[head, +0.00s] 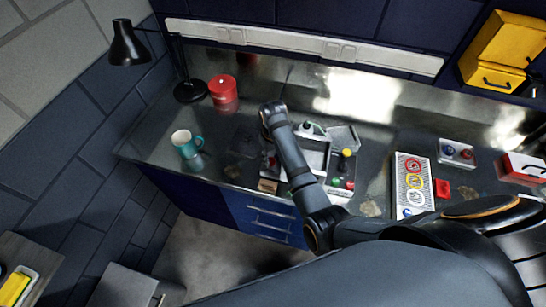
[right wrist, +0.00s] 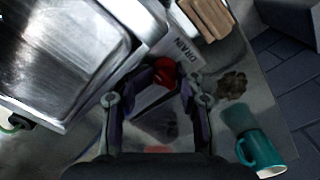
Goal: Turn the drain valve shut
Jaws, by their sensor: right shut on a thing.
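The drain valve is a small red handle (right wrist: 164,70) beside a white plate marked DRAIN (right wrist: 183,47), at the edge of the silver metal unit (right wrist: 60,50) in the right wrist view. My right gripper (right wrist: 163,80) has its two dark fingers on either side of the red handle and is shut on it. The handle's exact angle is hard to tell, as the fingers partly hide it. My left gripper is not in view.
A teal mug (head: 184,142) stands left of the unit, with a red canister (head: 222,90) behind it. A wooden block (head: 268,186) lies at the bench's front edge. A tray with coloured rings (head: 400,190) and a red box (head: 522,168) lie to the right.

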